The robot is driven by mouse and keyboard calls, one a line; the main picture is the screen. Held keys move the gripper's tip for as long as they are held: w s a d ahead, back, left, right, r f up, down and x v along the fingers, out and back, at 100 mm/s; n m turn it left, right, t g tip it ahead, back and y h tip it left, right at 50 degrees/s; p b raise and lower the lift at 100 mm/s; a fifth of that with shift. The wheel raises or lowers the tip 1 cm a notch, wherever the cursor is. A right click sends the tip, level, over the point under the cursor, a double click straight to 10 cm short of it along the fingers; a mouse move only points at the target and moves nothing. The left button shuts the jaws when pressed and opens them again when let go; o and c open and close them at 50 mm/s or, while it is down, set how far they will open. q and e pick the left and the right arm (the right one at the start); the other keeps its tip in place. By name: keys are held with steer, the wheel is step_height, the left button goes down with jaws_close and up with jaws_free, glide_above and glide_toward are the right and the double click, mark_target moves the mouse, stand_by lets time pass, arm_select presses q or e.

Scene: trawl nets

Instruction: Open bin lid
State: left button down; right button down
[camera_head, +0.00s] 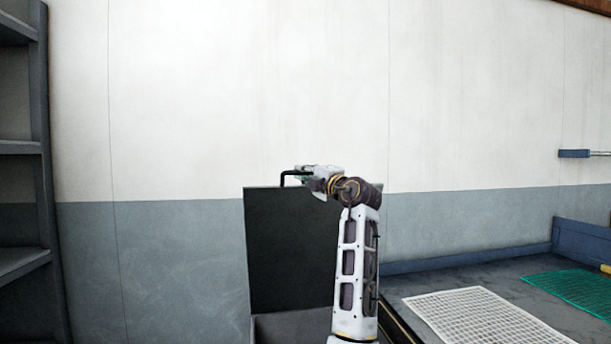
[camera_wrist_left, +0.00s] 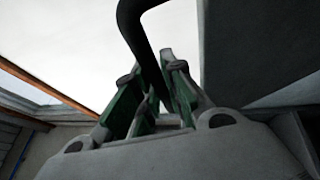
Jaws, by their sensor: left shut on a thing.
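The bin lid (camera_head: 288,250) is a dark flat panel standing upright against the wall in the head view. A black bar handle (camera_head: 284,178) sticks up from its top edge. The top of the bin (camera_head: 292,325) shows at the bottom of the view, partly hidden by my arm. My left gripper (camera_head: 306,174) is at the lid's top edge, shut on the handle. In the left wrist view the handle (camera_wrist_left: 140,35) runs down between the green-padded fingers (camera_wrist_left: 160,95), and the dark lid (camera_wrist_left: 255,50) is at the right. My right gripper is not in view.
A worktop (camera_head: 440,280) to the right bears a white mesh sheet (camera_head: 487,318) and a green net (camera_head: 577,290). A grey shelf unit (camera_head: 42,150) stands at the far left.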

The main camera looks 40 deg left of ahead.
arm_select(q)
steer(key=c, duration=1.5)
jaws_free()
steer(key=shift+d, duration=0.1)
steer(key=shift+v, duration=5.95)
steer(key=shift+w, duration=0.1)
